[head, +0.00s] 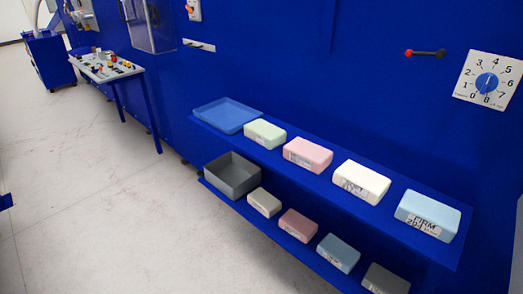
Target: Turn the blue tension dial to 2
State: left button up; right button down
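The blue tension dial (486,83) is a round blue knob on a white square plate (460,88) on the blue machine wall at the upper right. Black numbers from 0 to 8 ring the knob, with 0 at the lower left, 2 at the left and 4 near the top. The knob's pointer mark is too small to read surely. Nothing covers the dial. Neither of my grippers is in view.
A red-and-black handle (425,53) sits left of the dial. Below, the upper shelf (385,222) holds a blue tray (228,115) and foam blocks; the lower shelf holds a grey bin (232,176) and more blocks. Open floor (90,200) lies at left.

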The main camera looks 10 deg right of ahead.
aim_at(487, 83)
jog(key=z, duration=1.5)
